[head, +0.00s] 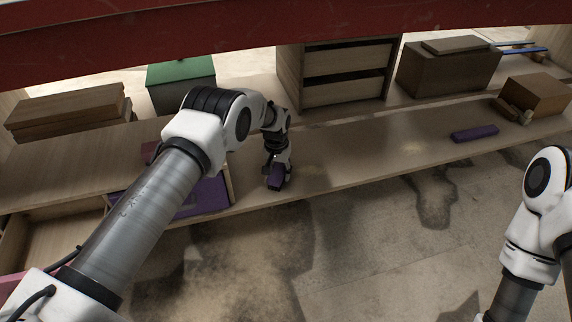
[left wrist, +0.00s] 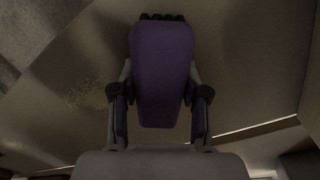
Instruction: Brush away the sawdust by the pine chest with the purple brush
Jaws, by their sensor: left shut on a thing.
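My left gripper (head: 276,172) is shut on the purple brush (head: 275,180), low over the wooden shelf. The brush fills the middle of the left wrist view (left wrist: 162,75), with dark bristles at its top edge and the fingers on both sides. A pale patch of sawdust (head: 313,171) lies on the shelf just right of the brush; speckles of sawdust also show in the left wrist view (left wrist: 88,93). A fainter pale patch (head: 413,147) lies further right. A light wooden chest with drawers (head: 290,70) stands behind; I cannot tell whether it is the pine chest. My right gripper is out of view.
A brown lidded chest (head: 447,72), a green-topped box (head: 182,88) and stacked brown boxes (head: 68,112) stand along the back. A purple block (head: 475,133) and a brown box (head: 538,95) are at right. A red beam (head: 250,25) crosses above. The shelf's middle is mostly clear.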

